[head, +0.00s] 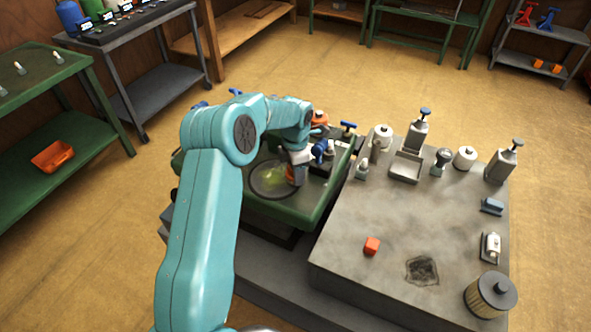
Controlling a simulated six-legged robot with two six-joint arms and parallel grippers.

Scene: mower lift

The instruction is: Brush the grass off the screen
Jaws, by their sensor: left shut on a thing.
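The round dark screen (264,191) lies on the green mower deck (310,213), left of the grey bench. A yellow-green patch of grass (269,174) shows on it. My left arm reaches over the deck from the front left, and its gripper (299,159) points down at the screen's right edge. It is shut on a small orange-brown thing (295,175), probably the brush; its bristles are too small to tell. My arm hides the left part of the deck. My right gripper is not in view.
Blue-handled knobs (348,127) stand up behind the screen.

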